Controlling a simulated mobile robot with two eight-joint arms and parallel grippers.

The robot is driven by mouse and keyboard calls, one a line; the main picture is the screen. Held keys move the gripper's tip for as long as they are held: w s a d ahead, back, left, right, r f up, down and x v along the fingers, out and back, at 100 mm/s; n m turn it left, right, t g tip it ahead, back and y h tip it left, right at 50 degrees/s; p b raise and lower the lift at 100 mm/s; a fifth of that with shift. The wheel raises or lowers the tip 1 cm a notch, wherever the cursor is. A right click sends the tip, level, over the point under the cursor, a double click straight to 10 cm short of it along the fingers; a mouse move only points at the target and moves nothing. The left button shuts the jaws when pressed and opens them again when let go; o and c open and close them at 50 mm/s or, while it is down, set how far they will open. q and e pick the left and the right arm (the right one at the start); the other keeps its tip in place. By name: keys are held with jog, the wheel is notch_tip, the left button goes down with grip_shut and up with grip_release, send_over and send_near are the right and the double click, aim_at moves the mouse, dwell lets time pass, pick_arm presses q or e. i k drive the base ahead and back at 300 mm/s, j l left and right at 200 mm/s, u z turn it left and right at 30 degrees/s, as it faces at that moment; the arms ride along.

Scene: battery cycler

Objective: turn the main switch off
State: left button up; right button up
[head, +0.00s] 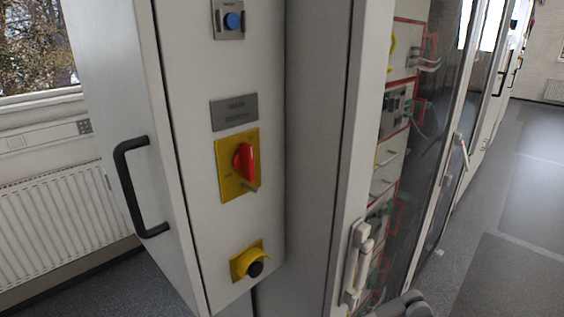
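The main switch is a red rotary handle (243,163) on a yellow plate (228,188) on the light grey cabinet's narrow front panel. The red handle stands roughly upright, slightly tilted with the panel. The plate's lettering is too small to read. A small grey peg (250,188) sticks out at the handle's lower end. Neither gripper's fingers show, and nothing touches the switch. A dark grey rounded part at the bottom edge, right of centre, may be my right arm.
Above the switch are a grey label (234,112) and a blue button (232,21). A black door handle (129,187) juts out at left. A glazed equipment rack stands right; open floor (515,225) lies beyond.

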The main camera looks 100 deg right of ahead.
aim_at(243, 160)
jog(key=z, duration=3.35)
